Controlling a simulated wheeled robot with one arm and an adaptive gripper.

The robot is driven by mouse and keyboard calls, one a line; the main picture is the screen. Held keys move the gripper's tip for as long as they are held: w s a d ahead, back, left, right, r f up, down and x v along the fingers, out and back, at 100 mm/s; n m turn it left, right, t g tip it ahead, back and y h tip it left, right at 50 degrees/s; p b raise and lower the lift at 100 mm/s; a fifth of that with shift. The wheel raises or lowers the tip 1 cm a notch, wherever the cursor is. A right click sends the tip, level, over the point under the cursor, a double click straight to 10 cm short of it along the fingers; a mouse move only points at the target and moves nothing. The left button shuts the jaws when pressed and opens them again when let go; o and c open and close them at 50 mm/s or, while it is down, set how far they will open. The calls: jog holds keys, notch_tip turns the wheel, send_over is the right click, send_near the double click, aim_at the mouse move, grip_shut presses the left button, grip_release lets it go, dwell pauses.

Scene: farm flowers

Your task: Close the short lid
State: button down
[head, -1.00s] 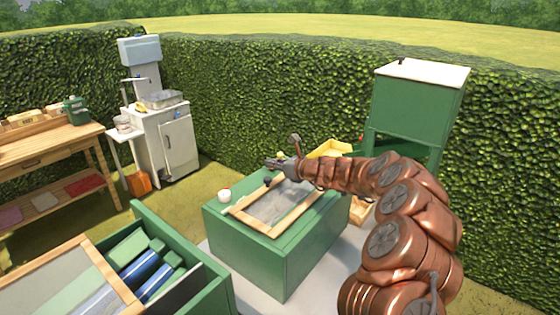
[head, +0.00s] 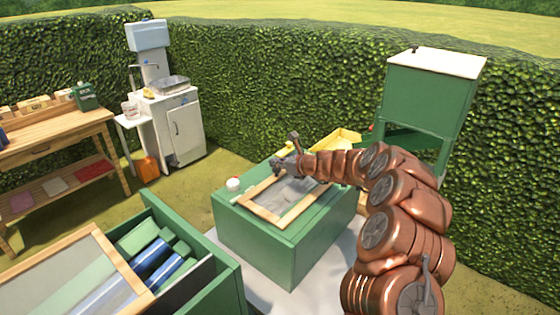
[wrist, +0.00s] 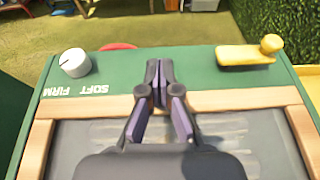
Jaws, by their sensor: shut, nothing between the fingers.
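A wood-framed lid with a grey panel (head: 285,199) lies flat on a green box (head: 265,243) in the middle of the head view. Another wood-framed clear lid (head: 117,259) is at the lower left, over part of a second green box (head: 225,287). The frames do not show which is the short lid. My gripper (head: 276,166) is over the far edge of the middle box. In the wrist view my gripper (wrist: 159,75) is shut and empty, above the wooden frame (wrist: 236,98) and its grey panel. Whether it touches is unclear.
A white knob (wrist: 75,62) marked SOFT and FIRM and a yellow handle (wrist: 248,52) stand on the green box's top. Blue and green rolls (head: 150,255) fill the left box. A green cabinet (head: 430,95) stands right, a workbench (head: 55,140) left. Hedges enclose the area.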

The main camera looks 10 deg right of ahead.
jog(key=shift+r, duration=0.1)
dwell(0.4)
notch_tip(320, 180, up, 4)
jog(key=p, duration=0.3)
jog(key=shift+s+d+r, duration=0.1)
jog(key=shift+r, duration=0.15)
notch_tip(320, 180, up, 8)
jog(key=b, duration=0.2)
jog(key=s+a+r+n+g+h, duration=0.1)
jog(key=s+a+n+g, duration=0.3)
jog(key=s+n, duration=0.75)
jog(key=s+a+n+g, duration=0.3)
jog(key=s+n, duration=0.1)
jog(key=s, duration=1.4)
jog(key=s+d+f+n+g+h, duration=0.1)
jog(key=s+d+f+n+h, duration=0.1)
jog(key=s, duration=0.9)
jog(key=s+d+f+n+g+h, duration=0.2)
jog(key=s+d+n, duration=0.4)
jog(key=s+d, duration=0.3)
jog(key=s+d+f+n+g+h, duration=0.1)
jog(key=s+d+f+n+h, duration=0.3)
jog(key=s, duration=0.8)
jog(key=shift+s+d+f+g, duration=0.3)
jog(key=shift+d+g, duration=0.1)
jog(key=shift+d, duration=0.75)
jog(key=shift+a, duration=0.15)
